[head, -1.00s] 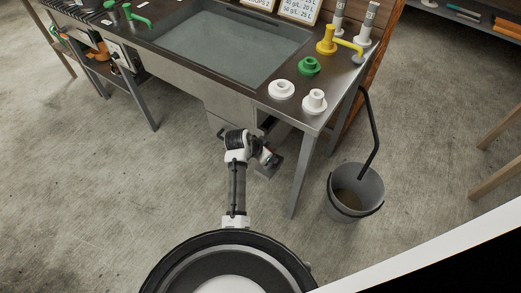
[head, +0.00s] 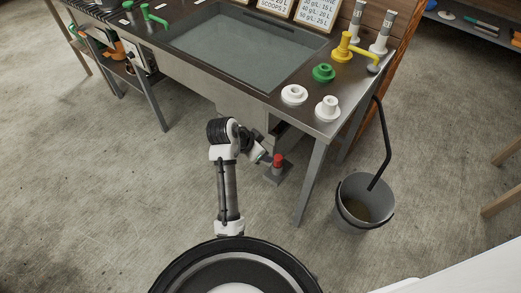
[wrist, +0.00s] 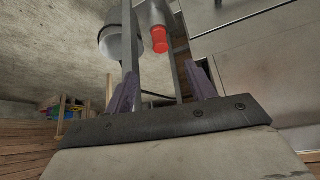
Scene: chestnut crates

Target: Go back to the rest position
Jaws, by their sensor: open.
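My gripper (wrist: 162,76) is open in the wrist view, with its two purple fingers apart and nothing between them. In the head view my arm is bent in front of the workbench (head: 185,72), its far end low beside the bench's front. A red-topped thing (head: 278,160) on a grey base stands on the floor just right of the arm's end. A red-ended grey cylinder (wrist: 160,40) shows beyond the fingertips in the wrist view, apart from them. The fingers are too small to make out in the head view.
A grey bucket (head: 364,219) with a dark handle stands right of the bench leg. White fittings (head: 294,95), a green one (head: 323,73) and a yellow tap (head: 343,46) are on the bench's right end. The floor left of my arm is clear.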

